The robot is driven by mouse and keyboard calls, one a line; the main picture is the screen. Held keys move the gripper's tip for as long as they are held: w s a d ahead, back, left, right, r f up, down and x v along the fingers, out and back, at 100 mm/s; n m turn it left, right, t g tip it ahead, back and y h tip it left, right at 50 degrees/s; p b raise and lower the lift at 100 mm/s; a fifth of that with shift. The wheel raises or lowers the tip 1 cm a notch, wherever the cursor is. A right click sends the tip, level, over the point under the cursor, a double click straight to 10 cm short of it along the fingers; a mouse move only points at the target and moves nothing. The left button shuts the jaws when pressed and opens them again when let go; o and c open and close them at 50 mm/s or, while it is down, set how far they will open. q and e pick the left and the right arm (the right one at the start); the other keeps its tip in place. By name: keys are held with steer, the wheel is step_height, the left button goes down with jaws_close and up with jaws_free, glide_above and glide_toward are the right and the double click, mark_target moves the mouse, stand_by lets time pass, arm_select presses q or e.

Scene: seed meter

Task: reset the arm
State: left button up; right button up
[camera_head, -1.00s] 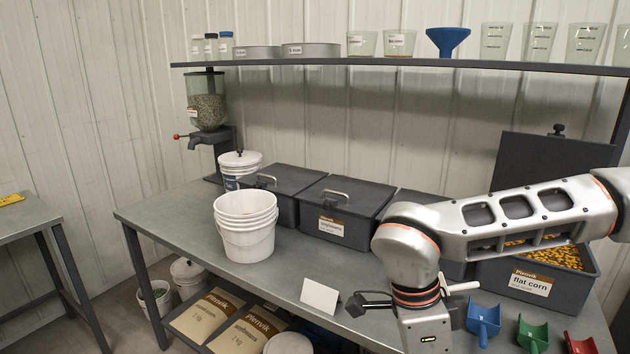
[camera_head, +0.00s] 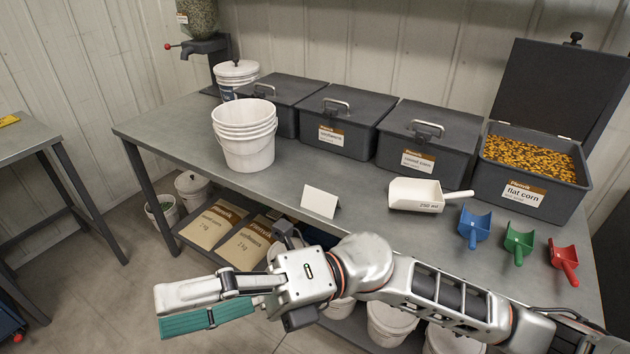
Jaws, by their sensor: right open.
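My right arm (camera_head: 440,295) comes in from the lower right and lies across the front of the bench, near the camera. My right gripper (camera_head: 178,311) points left in front of the bench, over the floor. My left gripper and left arm do not show.
The bench (camera_head: 375,215) holds stacked white buckets (camera_head: 246,150), dark lidded bins (camera_head: 305,115), an open flat corn bin (camera_head: 528,212), a blank card (camera_head: 320,201), a white scoop (camera_head: 418,195), and blue, green and red scoops (camera_head: 565,262). Bags (camera_head: 212,226) and buckets sit below.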

steer(key=w+d+f+m+t+y, duration=0.1)
steer(key=w+d+m+t+y, duration=0.1)
steer(key=w+m+t, duration=0.6)
steer(key=w+d+f+m+t+y, duration=0.1)
steer(key=w+d+m+t+y, duration=0.2)
steer(key=w+m+t, duration=0.45)
steer(key=w+d+f+m+t+h, duration=0.4)
steer(key=d+f+m+t+h, duration=0.25)
steer(key=m, duration=0.45)
steer(key=d+f+m+t+h, duration=0.1)
steer(key=d+f+m+h, duration=0.35)
steer(key=f, duration=0.35)
steer(key=s+d+f+m+t+h, duration=0.1)
steer(key=d+f+m+h, duration=0.2)
steer(key=d+f, duration=0.35)
steer(key=d+f+m+h, duration=0.3)
steer(key=f+m, duration=0.1)
steer(key=f, duration=0.5)
steer(key=s+d+f+m+g+h, duration=0.1)
steer(key=s+d+f+g+h, duration=0.1)
steer(key=s+d+f, duration=0.2)
steer(key=s+d+f+m+g+h, duration=0.1)
steer(key=s+d+f, duration=0.4)
steer(key=f, duration=0.5)
steer(key=shift+s+m+g+h, duration=0.4)
steer(key=shift+s+m, duration=0.3)
steer(key=shift+s, duration=0.35)
